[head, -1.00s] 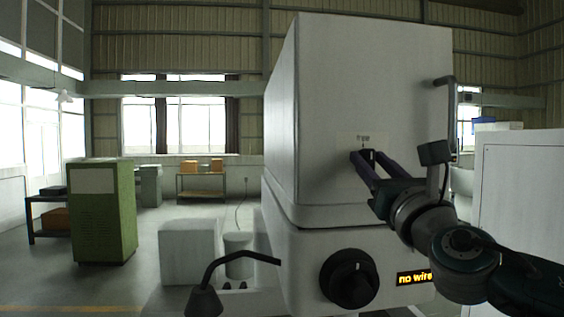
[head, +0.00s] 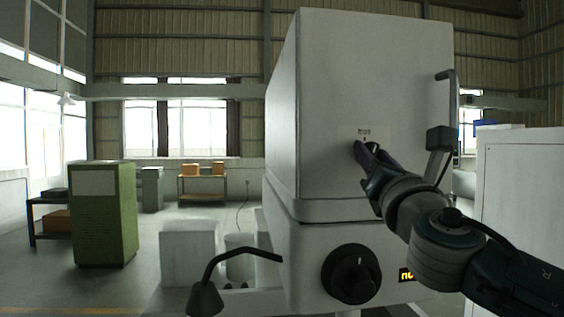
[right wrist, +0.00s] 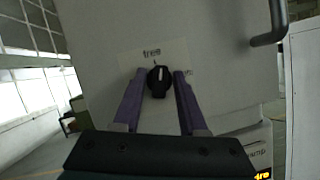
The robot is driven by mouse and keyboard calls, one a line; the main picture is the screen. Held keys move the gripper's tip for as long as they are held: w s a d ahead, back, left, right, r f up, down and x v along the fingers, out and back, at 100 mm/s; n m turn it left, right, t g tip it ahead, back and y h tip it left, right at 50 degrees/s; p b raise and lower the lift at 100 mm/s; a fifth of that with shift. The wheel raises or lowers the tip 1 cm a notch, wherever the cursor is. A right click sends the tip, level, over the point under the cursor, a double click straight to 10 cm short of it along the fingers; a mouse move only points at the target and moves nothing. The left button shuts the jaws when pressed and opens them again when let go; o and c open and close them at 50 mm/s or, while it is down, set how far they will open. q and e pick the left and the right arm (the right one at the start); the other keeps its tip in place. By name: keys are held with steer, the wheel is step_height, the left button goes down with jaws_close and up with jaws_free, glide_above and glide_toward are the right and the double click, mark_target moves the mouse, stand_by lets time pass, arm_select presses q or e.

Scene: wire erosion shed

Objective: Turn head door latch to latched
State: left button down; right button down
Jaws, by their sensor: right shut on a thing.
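The head door latch is a small black knob with a white mark in the right wrist view (right wrist: 158,80). It sits on the pale front of the machine's head door (head: 375,80). A label reading "free" is above it, and the white mark points roughly up toward that word. A second label at its right is mostly hidden by a finger. My right gripper (head: 362,150) is shut on the latch, with its purple fingers (right wrist: 157,88) on either side of the knob. In the head view the fingers mostly hide the latch. My left gripper is out of view.
A door handle (head: 452,105) stands out at the door's right edge. Below are a large black dial (head: 350,273) and a partly covered lit display (head: 405,275). A dark bent lamp-like arm (head: 205,280) is at lower left. A white cabinet (head: 520,200) stands at right.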

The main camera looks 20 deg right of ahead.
steer(key=shift+r+m+g+h, duration=0.1)
steer(key=shift+m+g+h, duration=0.65)
steer(key=shift+m, duration=2.05)
steer(key=shift+f+m+g+h, duration=0.1)
steer(key=shift+m+g, duration=1.2)
steer(key=shift+m, duration=1.5)
steer(key=shift+r+m+g+h, duration=0.1)
steer(key=shift+m+g+h, duration=0.65)
steer(key=shift+m, duration=2.05)
steer(key=shift+g+y, duration=0.3)
steer(key=c, duration=0.8)
jaws_free()
